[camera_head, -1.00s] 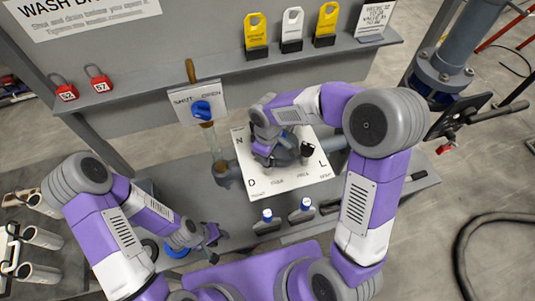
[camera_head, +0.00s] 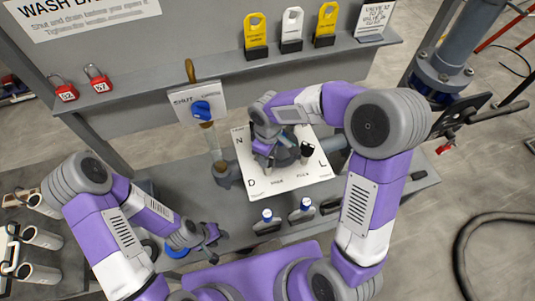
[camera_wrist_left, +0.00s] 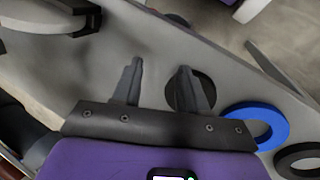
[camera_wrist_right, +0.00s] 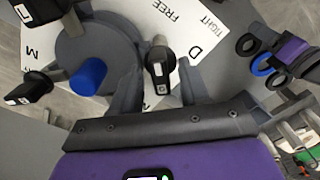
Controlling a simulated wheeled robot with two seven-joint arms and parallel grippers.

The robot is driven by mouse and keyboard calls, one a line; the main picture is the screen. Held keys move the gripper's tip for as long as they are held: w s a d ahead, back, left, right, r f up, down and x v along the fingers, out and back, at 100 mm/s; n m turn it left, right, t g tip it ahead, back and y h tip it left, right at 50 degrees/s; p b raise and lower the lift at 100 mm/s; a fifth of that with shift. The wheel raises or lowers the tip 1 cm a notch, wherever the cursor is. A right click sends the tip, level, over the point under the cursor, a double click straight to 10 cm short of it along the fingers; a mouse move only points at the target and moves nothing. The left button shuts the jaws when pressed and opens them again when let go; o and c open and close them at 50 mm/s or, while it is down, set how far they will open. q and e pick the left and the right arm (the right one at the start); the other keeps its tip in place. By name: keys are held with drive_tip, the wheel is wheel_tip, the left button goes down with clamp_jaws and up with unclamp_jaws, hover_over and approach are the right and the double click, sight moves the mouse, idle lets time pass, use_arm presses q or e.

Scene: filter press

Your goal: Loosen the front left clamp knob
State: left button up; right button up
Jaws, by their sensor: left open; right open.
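The round filter housing sits on a white plate (camera_head: 290,190) lettered N, D and L at its corners in the head view. In the right wrist view a black clamp knob (camera_wrist_right: 159,72) with a white label stands beside the letter D and the words FREE and TIGHT. My right gripper (camera_wrist_right: 160,88) is open, with one finger on each side of this knob; I cannot tell whether they touch it. Two other black knobs show by M (camera_wrist_right: 30,90) and L (camera_wrist_right: 36,10). My left gripper (camera_head: 212,238) is open and empty over the bench, also in the left wrist view (camera_wrist_left: 160,68).
A blue ring (camera_wrist_left: 258,122) and black rings lie near my left gripper. A shelf with tags runs behind.

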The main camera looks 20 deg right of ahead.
wheel_tip(320, 180, up, 7)
drive_tip(key=shift+r, duration=0.1)
idle(0.7)
